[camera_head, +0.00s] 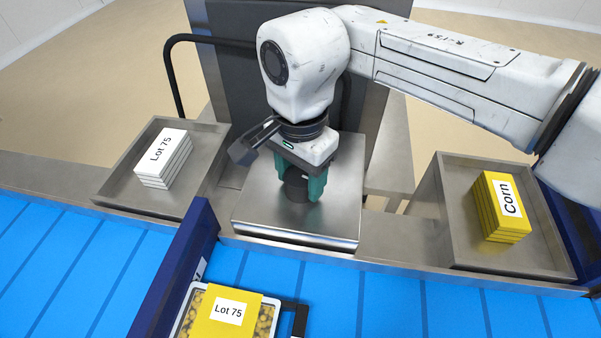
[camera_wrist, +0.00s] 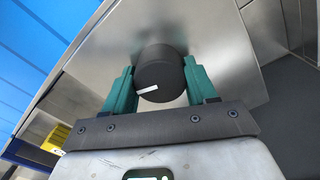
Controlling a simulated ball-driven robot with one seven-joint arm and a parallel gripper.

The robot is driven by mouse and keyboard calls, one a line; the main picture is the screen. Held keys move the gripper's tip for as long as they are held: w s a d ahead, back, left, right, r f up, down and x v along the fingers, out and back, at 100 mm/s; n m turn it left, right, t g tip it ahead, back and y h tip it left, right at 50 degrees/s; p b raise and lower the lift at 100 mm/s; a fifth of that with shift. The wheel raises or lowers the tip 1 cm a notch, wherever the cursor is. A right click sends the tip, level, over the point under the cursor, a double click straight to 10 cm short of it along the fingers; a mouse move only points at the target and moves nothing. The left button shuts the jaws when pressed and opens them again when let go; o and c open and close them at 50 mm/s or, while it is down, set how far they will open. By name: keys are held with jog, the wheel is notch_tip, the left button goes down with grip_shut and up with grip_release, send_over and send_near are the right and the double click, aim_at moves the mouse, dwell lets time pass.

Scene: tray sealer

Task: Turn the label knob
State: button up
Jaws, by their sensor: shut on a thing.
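The label knob (camera_wrist: 160,74) is a black round knob with a white pointer mark, on the metal box (camera_head: 255,215) in the middle of the head view. In the wrist view its white mark points to the lower left. In the head view the knob (camera_head: 296,187) is partly hidden by my gripper. My gripper (camera_head: 302,188) comes down from above with its green fingers on both sides of the knob. In the wrist view my gripper (camera_wrist: 162,88) is shut on the knob, one finger at each side.
A metal tray at left (camera_head: 115,192) holds a white stack marked Lot 75 (camera_head: 163,160). One at right (camera_head: 450,245) holds a yellow Corn stack (camera_head: 500,208). A filled tray labelled Lot 75 (camera_head: 228,312) sits on the blue belt (camera_head: 390,305), beside a dark blue rail (camera_head: 180,265).

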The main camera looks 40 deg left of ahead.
aim_at(300, 175)
jog(key=shift+n, duration=1.3)
jog(key=o, duration=1.1)
jog(key=shift+c, duration=0.2)
jog(key=shift+r, duration=0.1)
notch_tip(300, 175, up, 11)
jog(key=b, duration=0.1)
jog(key=shift+f, duration=0.2)
